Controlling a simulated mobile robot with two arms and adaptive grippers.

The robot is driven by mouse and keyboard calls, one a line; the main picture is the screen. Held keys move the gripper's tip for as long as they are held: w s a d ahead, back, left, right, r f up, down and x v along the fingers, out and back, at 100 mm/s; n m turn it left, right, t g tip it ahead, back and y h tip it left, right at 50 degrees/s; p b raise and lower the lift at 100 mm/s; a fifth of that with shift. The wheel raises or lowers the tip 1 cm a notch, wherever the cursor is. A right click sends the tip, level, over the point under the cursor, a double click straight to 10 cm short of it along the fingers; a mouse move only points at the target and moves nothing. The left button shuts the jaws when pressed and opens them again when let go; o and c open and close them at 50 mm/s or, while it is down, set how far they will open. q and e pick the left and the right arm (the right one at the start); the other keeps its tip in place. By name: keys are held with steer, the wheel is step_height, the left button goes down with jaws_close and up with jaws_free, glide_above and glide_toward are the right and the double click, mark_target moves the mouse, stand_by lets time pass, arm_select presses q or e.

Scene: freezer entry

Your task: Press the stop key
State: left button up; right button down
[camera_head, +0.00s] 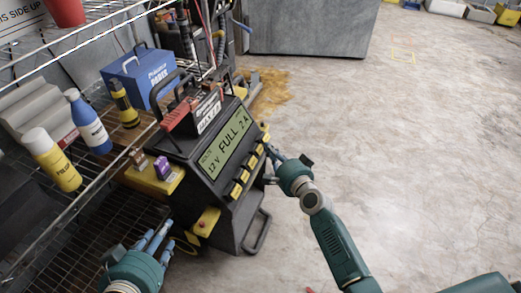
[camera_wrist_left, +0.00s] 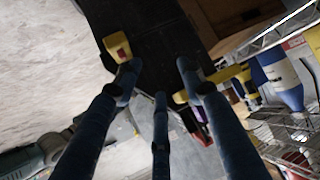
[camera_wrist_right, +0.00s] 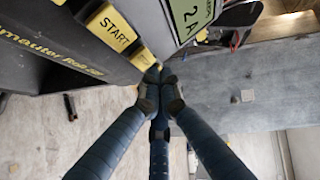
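The dark charger (camera_head: 215,165) has a green display (camera_head: 230,145) reading "12 V FULL 2 A". Several yellow keys (camera_head: 244,176) run in a row below the display. In the right wrist view one key reads START (camera_wrist_right: 112,27). Another yellow key (camera_wrist_right: 143,57) sits beside it at the fingertips, its label not readable, so I cannot tell which is the stop key. My right gripper (camera_head: 270,153) is at the far end of the key row; its fingers are together and empty in the right wrist view (camera_wrist_right: 160,82). My left gripper (camera_head: 156,236) is low at the charger's left, its fingers apart and empty (camera_wrist_left: 158,75).
A wire shelf (camera_head: 75,205) stands at the left with a yellow bottle (camera_head: 52,160), a blue bottle (camera_head: 88,122) and a blue case (camera_head: 145,75). A yellow block with a red button (camera_wrist_left: 118,47) is near my left fingers. The concrete floor (camera_head: 400,150) at right is clear.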

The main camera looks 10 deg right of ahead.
arm_select(q)
steer(key=shift+w+d+r+t, duration=0.2)
steer(key=shift+w+r, duration=0.1)
steer(key=shift+r, duration=0.1)
steer(key=shift+w+d+r+t, duration=0.15)
steer(key=shift+w+r+t, duration=0.1)
steer(key=shift+r, duration=0.15)
arm_select(e)
steer(key=shift+w+a+f, duration=0.2)
steer(key=shift+a, duration=0.1)
